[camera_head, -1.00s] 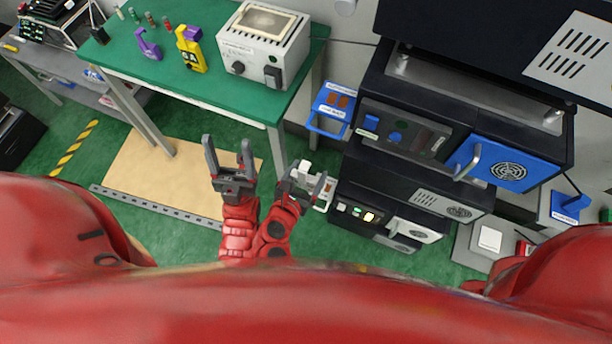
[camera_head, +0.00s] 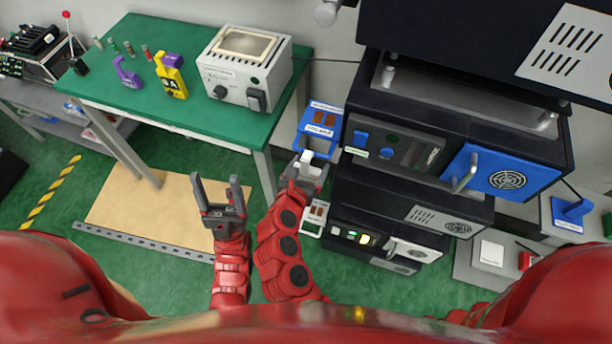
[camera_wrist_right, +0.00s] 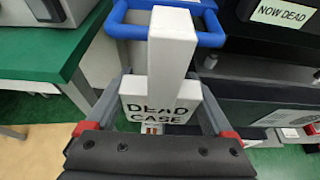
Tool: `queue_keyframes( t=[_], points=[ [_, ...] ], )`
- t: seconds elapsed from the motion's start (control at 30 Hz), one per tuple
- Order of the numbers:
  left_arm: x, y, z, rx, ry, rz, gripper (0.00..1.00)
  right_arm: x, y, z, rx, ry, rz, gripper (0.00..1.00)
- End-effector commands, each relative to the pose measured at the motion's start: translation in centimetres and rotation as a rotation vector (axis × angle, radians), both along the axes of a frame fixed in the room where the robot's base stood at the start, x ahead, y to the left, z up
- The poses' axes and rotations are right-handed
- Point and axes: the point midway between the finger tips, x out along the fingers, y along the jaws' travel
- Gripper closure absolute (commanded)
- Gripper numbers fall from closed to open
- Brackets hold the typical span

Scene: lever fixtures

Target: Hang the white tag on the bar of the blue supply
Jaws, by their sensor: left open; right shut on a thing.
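The white tag (camera_wrist_right: 160,95) reads "DEAD CASE" and has an upright white post. My right gripper (camera_head: 304,174) is shut on it; the tag shows small in the head view (camera_head: 309,163). A blue wall-mounted supply (camera_head: 320,124) with a label carries a blue loop bar (camera_head: 314,152). In the right wrist view the blue bar (camera_wrist_right: 210,38) lies just beyond the tag's post, which crosses in front of it. I cannot tell whether they touch. My left gripper (camera_head: 221,196) is open and empty, left of the right one.
A rack of black units with a blue panel (camera_head: 490,172) and a lever stands to the right. A white holder (camera_head: 315,216) is below the right gripper. A green table (camera_head: 180,105) with a white device (camera_head: 246,68) is at the left.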

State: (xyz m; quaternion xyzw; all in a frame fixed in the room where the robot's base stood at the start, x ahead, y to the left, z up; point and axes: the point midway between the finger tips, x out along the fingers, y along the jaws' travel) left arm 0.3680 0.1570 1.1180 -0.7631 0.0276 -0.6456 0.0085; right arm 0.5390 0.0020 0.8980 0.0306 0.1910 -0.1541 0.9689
Motion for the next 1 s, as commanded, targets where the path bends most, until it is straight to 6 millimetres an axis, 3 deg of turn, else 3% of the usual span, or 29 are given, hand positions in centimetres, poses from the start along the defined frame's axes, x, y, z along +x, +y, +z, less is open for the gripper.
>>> queue_keyframes(
  t=[0.37,0.5,0.9,0.93,1.0],
  points=[
    [0.0,0.0,-2.4,0.0,0.0,0.0,0.33,3.0,-0.9,-0.1,0.003,-0.003,-0.001,0.68],
    [0.0,0.0,-1.5,0.0,0.0,0.0,0.33,2.9,-0.9,-0.4,-0.003,-0.002,0.003,0.68],
    [0.0,0.0,-1.4,0.0,0.0,0.0,0.33,2.9,-0.9,-0.9,0.001,-0.002,0.001,0.68],
    [0.0,0.0,-1.4,0.0,0.0,0.0,0.33,2.9,-0.9,-0.9,0.001,-0.002,0.001,0.12],
    [0.0,0.0,-1.4,0.0,0.0,0.0,0.33,2.9,-0.9,-0.9,0.001,-0.002,0.001,0.0]
  ],
)
